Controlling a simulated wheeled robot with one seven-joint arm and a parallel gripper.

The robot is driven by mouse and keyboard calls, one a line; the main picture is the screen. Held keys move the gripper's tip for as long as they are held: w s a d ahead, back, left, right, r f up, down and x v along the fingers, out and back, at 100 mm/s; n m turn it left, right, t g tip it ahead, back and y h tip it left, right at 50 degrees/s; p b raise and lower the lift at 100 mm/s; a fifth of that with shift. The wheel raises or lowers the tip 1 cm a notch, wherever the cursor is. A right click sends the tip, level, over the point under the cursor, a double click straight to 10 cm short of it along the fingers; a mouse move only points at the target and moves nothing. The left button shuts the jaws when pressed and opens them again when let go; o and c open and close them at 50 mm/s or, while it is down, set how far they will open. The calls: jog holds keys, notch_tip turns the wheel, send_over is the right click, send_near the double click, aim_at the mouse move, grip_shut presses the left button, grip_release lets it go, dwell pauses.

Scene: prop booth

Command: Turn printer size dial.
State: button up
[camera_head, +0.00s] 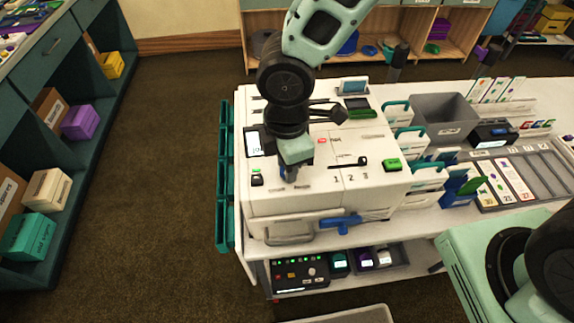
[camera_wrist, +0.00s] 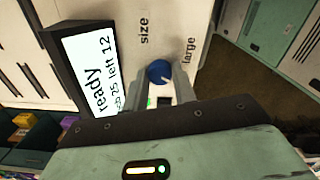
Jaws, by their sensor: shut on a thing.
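The white printer (camera_head: 330,195) stands on the white counter in the head view. Its blue size dial (camera_wrist: 159,71) shows in the wrist view, with a pale mark on its face. The words "size" and "large" are printed beside it. My gripper (camera_wrist: 162,82) is shut on the dial, with one finger on each side. In the head view my gripper (camera_head: 289,178) reaches down to the printer's front left top and hides most of the dial. The printer's screen (camera_wrist: 91,70) reads "ready" and "left 12".
A slider (camera_head: 348,163) marked 1, 2, 3 and a green button (camera_head: 392,165) lie right of my gripper. A blue lever (camera_head: 341,222) is on the printer's front. A grey bin (camera_head: 443,115) and card holders (camera_head: 428,178) stand to the right. The floor at left is clear.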

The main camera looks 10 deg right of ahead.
jog(key=shift+m+b, duration=0.7)
jog(key=shift+m, duration=0.8)
jog(key=o, duration=1)
notch_tip(320, 180, up, 18)
jog(key=shift+f, duration=0.25)
jog(key=shift+b, duration=0.3)
